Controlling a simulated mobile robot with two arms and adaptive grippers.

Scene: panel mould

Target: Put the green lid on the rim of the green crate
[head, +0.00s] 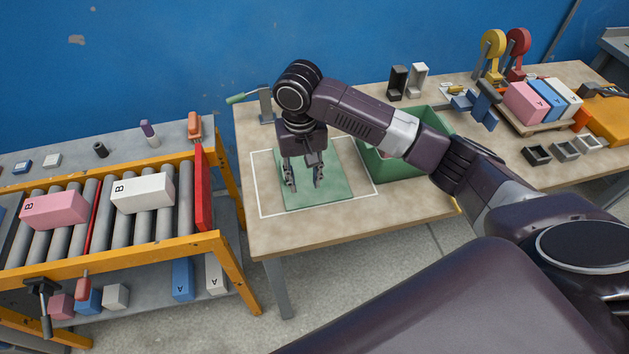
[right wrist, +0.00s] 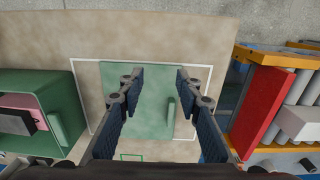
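The green lid (head: 336,188) lies flat on the table inside a white outlined rectangle. In the right wrist view the lid (right wrist: 148,125) shows a raised green bar (right wrist: 171,112) on its top. My right gripper (head: 304,185) points down over the lid, open, with nothing between its fingers. In the right wrist view the gripper (right wrist: 160,76) has its fingers wide apart, with the bar between them in the picture. The height above the lid is hard to tell. The green crate (head: 376,171) stands to the right, partly hidden by my right arm. My left gripper is not in view.
In the right wrist view the crate (right wrist: 66,85) holds a pink block and a dark item. A roller conveyor (head: 225,245) with blocks stands left of the table. A small clamp (head: 266,105) stands behind the lid. Blocks and small bins fill the table's right end.

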